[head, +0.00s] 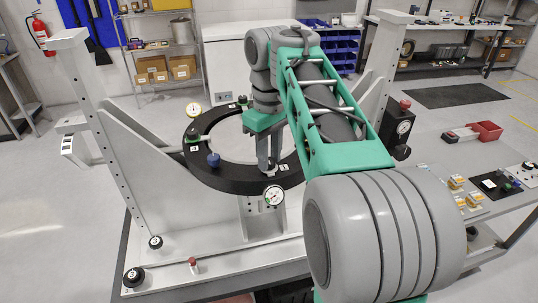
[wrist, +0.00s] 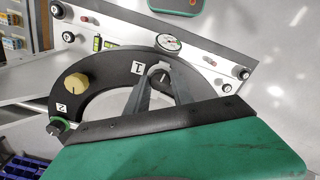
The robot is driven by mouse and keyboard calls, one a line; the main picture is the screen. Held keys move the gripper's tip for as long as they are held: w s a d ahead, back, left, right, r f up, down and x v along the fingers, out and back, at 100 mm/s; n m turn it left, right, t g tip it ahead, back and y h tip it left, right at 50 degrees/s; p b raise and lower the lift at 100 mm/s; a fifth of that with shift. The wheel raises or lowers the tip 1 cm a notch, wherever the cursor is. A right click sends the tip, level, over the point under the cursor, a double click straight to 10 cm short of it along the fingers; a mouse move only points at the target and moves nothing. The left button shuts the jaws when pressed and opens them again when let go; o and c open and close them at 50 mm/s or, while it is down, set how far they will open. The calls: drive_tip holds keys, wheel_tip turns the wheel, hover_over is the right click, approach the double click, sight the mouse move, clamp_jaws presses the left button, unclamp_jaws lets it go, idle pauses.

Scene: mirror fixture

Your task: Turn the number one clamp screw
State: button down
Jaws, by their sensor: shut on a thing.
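The black mirror ring (head: 222,180) stands on the grey fixture; it also fills the middle of the wrist view (wrist: 100,72). A label reading 1 (wrist: 137,67) sits on the ring beside my gripper (wrist: 161,80). My gripper's two fingers are shut on a small dark knob, the number one clamp screw (wrist: 160,74), at the ring's inner edge. Most of the screw is hidden by the fingers. In the head view my gripper (head: 268,170) points down at the ring's front right, and the screw cannot be made out.
A dial gauge (wrist: 168,42) is close beside the fingers. A tan knob (wrist: 75,86), a label reading 2 (wrist: 61,107) and a blue knob (head: 213,159) are on the ring. Tall grey uprights (head: 90,100) flank it. A side table (head: 440,150) holds small parts.

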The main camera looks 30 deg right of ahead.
drive_tip(key=shift+n, duration=0.6)
drive_tip(key=c, duration=1.1)
unclamp_jaws()
wheel_tip(320, 180, up, 6)
drive_tip(key=p, duration=0.6)
drive_tip(key=shift+r, duration=0.15)
drive_tip(key=shift+b, duration=0.4)
drive_tip(key=shift+r, duration=0.75)
